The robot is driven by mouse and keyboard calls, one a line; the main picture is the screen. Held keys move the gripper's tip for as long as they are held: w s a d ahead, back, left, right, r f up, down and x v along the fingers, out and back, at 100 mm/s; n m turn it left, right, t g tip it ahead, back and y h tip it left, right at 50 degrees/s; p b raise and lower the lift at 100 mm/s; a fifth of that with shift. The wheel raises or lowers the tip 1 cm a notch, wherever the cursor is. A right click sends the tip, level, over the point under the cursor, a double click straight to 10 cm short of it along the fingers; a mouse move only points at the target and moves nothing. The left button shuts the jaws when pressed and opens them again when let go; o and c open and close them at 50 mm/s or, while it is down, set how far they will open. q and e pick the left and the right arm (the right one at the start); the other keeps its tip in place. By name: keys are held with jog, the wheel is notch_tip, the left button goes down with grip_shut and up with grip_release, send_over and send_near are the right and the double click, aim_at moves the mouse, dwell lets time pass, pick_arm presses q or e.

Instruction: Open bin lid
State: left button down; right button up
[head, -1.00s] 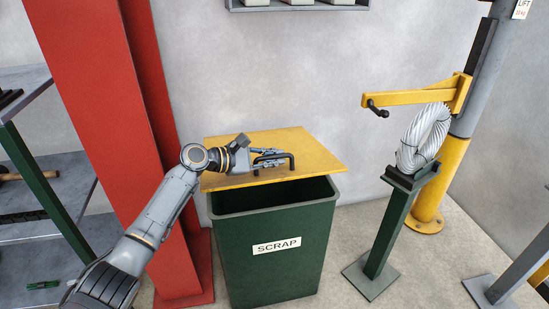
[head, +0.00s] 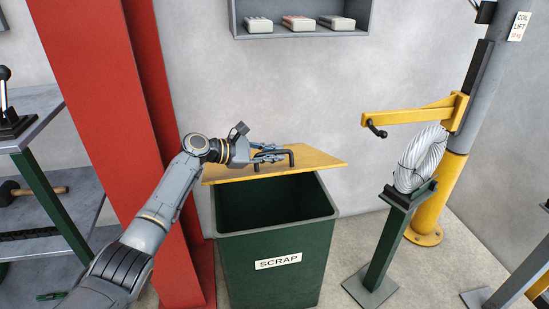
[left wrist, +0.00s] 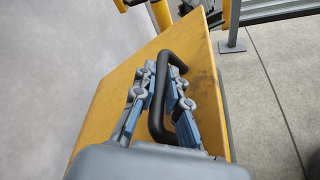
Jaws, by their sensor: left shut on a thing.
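The dark green bin (head: 270,245) with a SCRAP label stands on the floor in the middle of the head view. Its yellow lid (head: 318,161) is raised at the front and tilted, and the dark inside of the bin shows below it. My left gripper (head: 284,153) is shut on the black lid handle (head: 291,158). In the left wrist view, the handle (left wrist: 157,105) passes between the two fingers (left wrist: 160,100) above the yellow lid (left wrist: 104,101). My right gripper is not in view.
A red column (head: 110,110) stands close at the left, beside my arm. A grey shelf (head: 45,210) is further left. A post stand (head: 385,245) with a wire coil (head: 420,160) and a yellow lift arm (head: 410,117) are at the right. A wall shelf (head: 300,33) holds boxes.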

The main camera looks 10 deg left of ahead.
pick_arm(q)
jog(key=r, duration=0.1)
jog(key=w+r, duration=0.2)
jog(key=shift+w+a+r+p, duration=0.1)
jog(key=shift+a+r+p, duration=0.25)
jog(key=shift+r, duration=0.05)
jog(key=shift+w+a+r, duration=0.25)
jog(key=shift+w+r, duration=0.35)
jog(key=shift+r, duration=0.1)
jog(key=shift+w+a+r, duration=0.2)
jog(key=shift+w+r, duration=0.35)
jog(key=shift+r, duration=0.15)
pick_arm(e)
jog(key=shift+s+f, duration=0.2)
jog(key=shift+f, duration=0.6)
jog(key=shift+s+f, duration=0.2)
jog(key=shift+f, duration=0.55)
